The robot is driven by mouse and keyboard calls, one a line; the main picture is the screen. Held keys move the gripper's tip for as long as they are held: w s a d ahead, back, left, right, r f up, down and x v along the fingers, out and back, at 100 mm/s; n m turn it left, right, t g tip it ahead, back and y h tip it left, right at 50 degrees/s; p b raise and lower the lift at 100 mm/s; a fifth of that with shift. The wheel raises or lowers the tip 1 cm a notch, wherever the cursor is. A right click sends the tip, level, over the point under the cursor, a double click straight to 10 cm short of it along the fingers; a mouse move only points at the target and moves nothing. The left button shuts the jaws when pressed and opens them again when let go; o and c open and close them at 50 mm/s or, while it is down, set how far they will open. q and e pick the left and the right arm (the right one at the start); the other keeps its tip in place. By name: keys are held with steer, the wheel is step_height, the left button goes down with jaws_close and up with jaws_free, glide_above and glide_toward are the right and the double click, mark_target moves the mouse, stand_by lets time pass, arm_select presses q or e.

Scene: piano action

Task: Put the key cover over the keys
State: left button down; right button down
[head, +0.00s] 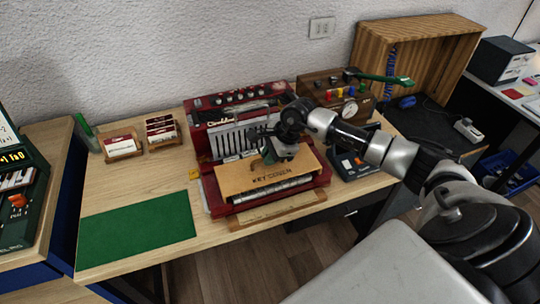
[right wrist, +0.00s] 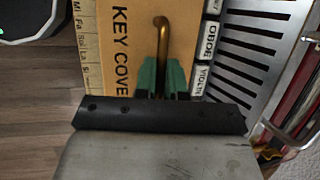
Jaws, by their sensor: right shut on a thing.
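The key cover (head: 236,182) is a light wooden board with "KEY COVER" lettering; it also shows in the right wrist view (right wrist: 120,70). My right gripper (head: 274,157) is shut on the cover's brass handle, its green fingertips on either side of the handle in the right wrist view (right wrist: 162,80). The cover spans the front of the red instrument (head: 324,180). I cannot tell whether the cover touches the instrument. My left gripper is not in view.
A wooden ruler strip (head: 278,211) lies before the instrument. A green mat (head: 137,228) lies at left, with card boxes (head: 161,131) behind it. A wooden box with a dial (head: 348,109) and a dark device (head: 352,163) stand close on the right.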

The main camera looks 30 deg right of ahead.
steer(key=shift+f, duration=0.1)
steer(key=c, duration=1.1)
jaws_free()
